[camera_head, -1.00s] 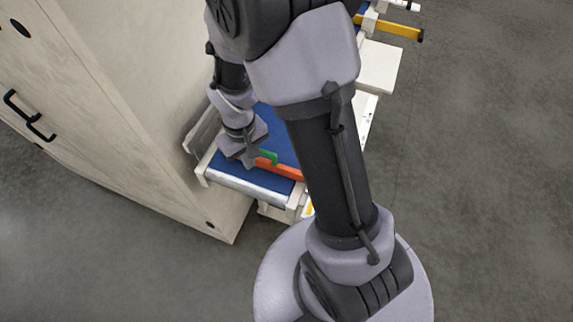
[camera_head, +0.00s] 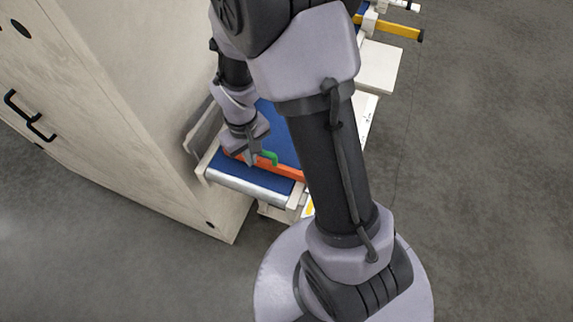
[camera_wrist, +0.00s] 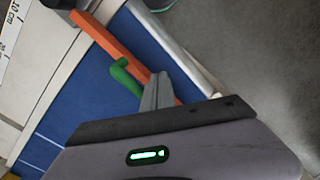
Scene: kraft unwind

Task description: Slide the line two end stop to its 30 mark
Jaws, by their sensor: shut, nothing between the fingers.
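The end stop is an orange bar (camera_head: 287,171) lying across the blue belt, with a green hooked handle (camera_head: 269,157) on it. In the wrist view the orange bar (camera_wrist: 103,38) runs diagonally, and the green handle (camera_wrist: 124,74) stands beside my fingers. My gripper (camera_head: 252,160) is shut and empty. Its fingertips (camera_wrist: 158,80) are right next to the green handle and overlap part of the bar; I cannot tell whether they touch. A white scale (camera_wrist: 10,40) marked "10 cm" and "20" shows at the left of the wrist view. The 30 mark is not readable.
The blue belt (camera_head: 228,169) ends at a pale roller (camera_head: 250,188). A tall pale cabinet (camera_head: 150,130) stands close on the left. A dark part (camera_wrist: 62,4) sits at the bar's scale end. My arm hides much of the line. Grey floor is open at right.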

